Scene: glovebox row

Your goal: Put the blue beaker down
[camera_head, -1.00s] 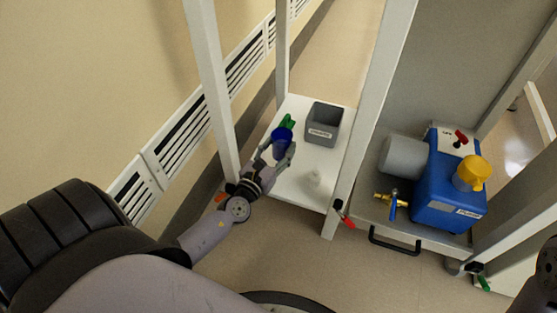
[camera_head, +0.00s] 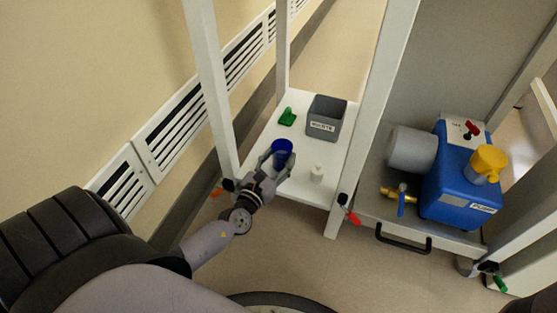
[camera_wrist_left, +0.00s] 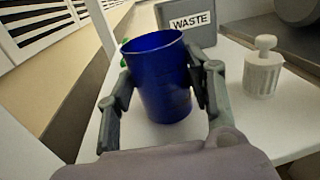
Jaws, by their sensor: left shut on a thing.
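The blue beaker (camera_head: 282,153) is upright between the fingers of my left gripper (camera_head: 276,160), over the white lower shelf (camera_head: 315,186). The left wrist view shows the blue beaker (camera_wrist_left: 158,80) large, with a finger of my left gripper (camera_wrist_left: 158,88) on each side. Its open rim faces up. The beaker's base is close to the shelf or on it; I cannot tell whether it touches. My right gripper is not in view.
A grey waste bin (camera_head: 326,119) stands behind the beaker, with a small green object (camera_head: 287,116) to its left. A white bottle (camera_head: 317,173) stands right of the beaker. White posts (camera_head: 368,100) flank the shelf. A blue pump (camera_head: 458,185) stands further right.

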